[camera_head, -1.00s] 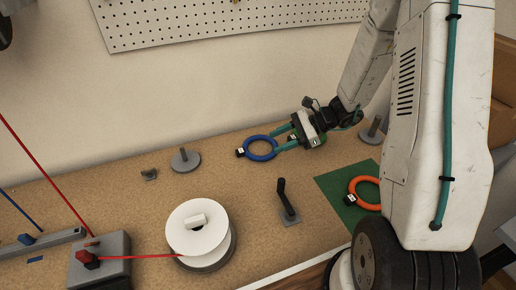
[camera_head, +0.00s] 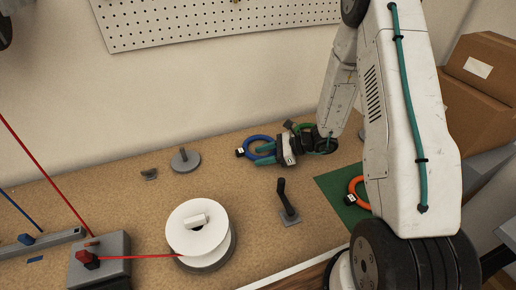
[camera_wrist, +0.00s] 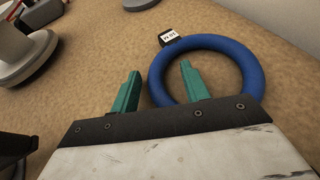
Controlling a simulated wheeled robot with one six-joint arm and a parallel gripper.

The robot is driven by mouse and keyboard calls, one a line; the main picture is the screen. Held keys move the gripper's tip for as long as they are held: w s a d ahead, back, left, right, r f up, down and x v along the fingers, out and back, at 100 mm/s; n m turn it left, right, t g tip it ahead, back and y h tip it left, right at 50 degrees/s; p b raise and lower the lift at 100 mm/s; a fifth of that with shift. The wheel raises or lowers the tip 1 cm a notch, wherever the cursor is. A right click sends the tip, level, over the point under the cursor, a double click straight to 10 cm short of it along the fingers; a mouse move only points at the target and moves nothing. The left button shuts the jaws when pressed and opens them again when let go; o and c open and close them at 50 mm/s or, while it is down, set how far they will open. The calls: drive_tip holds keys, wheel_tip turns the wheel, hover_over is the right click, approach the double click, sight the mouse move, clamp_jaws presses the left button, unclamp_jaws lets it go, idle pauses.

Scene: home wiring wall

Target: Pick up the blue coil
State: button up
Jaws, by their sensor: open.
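The blue coil (camera_head: 257,142) is a ring lying on the brown workbench near the back wall. It carries a black clip with a white label on its left side. My gripper (camera_head: 263,154) is low over the bench at the coil's near right side. In the wrist view the blue coil (camera_wrist: 246,65) is at upper right. My gripper (camera_wrist: 160,85) has two teal fingers set apart, with nothing else between them but part of the ring's left side. The right finger shows within the ring's opening and the left finger is outside it. Contact cannot be told.
A black hook post (camera_head: 286,202) stands just in front of my gripper. An orange coil (camera_head: 357,190) lies on a green mat (camera_head: 338,192) at the right. A white spool (camera_head: 198,230) with red wire and a grey peg (camera_head: 185,160) are left. Bare bench lies between.

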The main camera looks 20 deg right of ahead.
clamp_jaws()
drive_tip(key=shift+r, duration=0.1)
